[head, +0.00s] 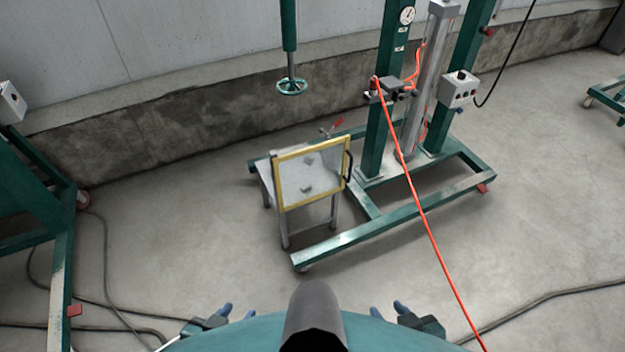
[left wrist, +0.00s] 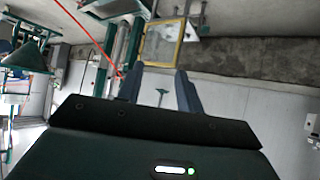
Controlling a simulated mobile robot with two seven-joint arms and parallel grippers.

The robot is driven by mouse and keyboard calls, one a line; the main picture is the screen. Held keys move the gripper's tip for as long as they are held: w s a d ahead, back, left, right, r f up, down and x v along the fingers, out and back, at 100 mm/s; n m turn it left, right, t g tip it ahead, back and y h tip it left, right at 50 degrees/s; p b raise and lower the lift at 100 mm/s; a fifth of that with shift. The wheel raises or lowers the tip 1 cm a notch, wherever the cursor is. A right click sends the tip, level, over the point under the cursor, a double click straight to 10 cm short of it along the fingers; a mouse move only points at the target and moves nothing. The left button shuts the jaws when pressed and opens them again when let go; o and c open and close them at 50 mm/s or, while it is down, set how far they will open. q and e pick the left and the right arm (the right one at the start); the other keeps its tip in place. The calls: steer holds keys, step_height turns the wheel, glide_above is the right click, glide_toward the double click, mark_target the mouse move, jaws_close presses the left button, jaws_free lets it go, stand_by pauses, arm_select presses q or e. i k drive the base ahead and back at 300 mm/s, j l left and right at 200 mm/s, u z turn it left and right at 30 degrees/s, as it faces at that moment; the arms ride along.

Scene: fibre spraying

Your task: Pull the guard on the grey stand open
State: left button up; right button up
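The guard (head: 313,176) is a clear panel in a yellow frame on the front of the grey stand (head: 284,228). It looks closed, with a dark handle (head: 348,166) on its right edge. In the left wrist view the guard (left wrist: 161,44) appears upside down beyond the fingers. My left gripper (head: 238,313) is low in the head view, well short of the stand, with its fingers apart and nothing between them. The left wrist view also shows its spread fingers (left wrist: 157,88). My right gripper (head: 387,310) is at the bottom, right of centre, fingers apart and empty.
A green wheeled frame (head: 390,222) with a column stands behind and right of the stand. An orange hose (head: 419,215) runs from it towards me. A green frame (head: 62,265) stands at left, with dark cables (head: 107,260) on the floor. The floor before the stand is clear.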

mark_target(346, 139)
steer(key=i+l, duration=0.15)
steer(key=l, duration=0.2)
steer(key=i+l+z, duration=0.1)
steer(key=l, duration=0.25)
steer(key=i+l, duration=0.15)
steer(key=l, duration=0.25)
steer(key=i+l, duration=0.15)
steer(key=l, duration=0.2)
steer(key=i+l, duration=0.2)
steer(key=i, duration=0.25)
steer(key=i+l+z, duration=0.1)
steer(key=i, duration=0.4)
steer(key=l, duration=0.1)
